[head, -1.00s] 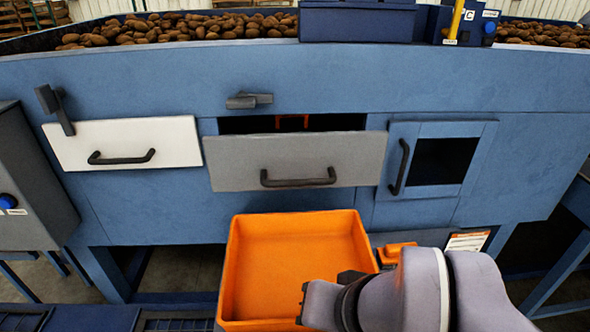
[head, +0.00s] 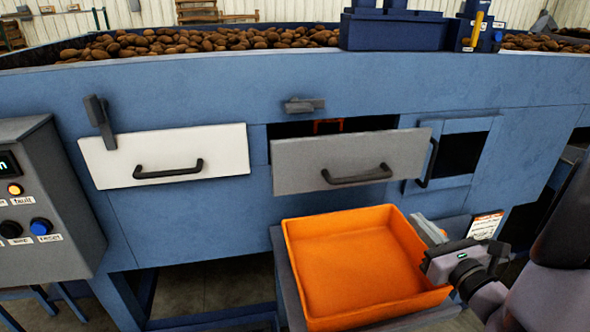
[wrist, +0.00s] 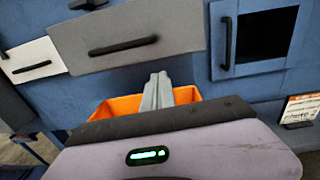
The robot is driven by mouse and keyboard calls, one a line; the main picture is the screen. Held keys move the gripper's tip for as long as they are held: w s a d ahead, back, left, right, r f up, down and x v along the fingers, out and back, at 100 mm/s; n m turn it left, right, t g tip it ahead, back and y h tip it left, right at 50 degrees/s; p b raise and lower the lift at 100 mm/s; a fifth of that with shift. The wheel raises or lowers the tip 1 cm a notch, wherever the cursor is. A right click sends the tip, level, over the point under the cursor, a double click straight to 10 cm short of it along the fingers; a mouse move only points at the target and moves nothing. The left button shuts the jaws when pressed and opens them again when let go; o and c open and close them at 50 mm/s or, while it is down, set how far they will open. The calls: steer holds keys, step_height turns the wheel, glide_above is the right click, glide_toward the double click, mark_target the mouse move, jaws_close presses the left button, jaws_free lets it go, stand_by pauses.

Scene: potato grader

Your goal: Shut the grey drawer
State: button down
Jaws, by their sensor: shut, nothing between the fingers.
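The grey drawer (head: 300,172) stands part way out of the blue machine in the head view, with a dark gap above its front. Its black handle (head: 357,177) is on the front. The grey drawer also shows in the wrist view (wrist: 80,60). My gripper (head: 428,228) is at the right rim of the orange tray, below and to the right of the drawer, apart from it. In the wrist view its fingers (wrist: 158,80) are together and empty, pointing toward the machine below the drawer front.
The orange tray (head: 291,255) sits in front of and below the drawer. A white drawer (head: 110,160) is shut at the left. A dark opening with a framed door (head: 425,187) lies to the right. A grey control box (head: 50,262) stands at far left.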

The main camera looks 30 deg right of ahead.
mark_target(391, 180)
steer(key=d+b+x, duration=0.2)
steer(key=x, duration=1.1)
steer(key=shift+d+f+m+h, duration=0.15)
steer(key=shift+d+m+h, duration=0.25)
steer(key=shift+w, duration=0.4)
steer(key=p+x, duration=0.3)
steer(key=x, duration=0.8)
steer(key=shift+d, duration=0.1)
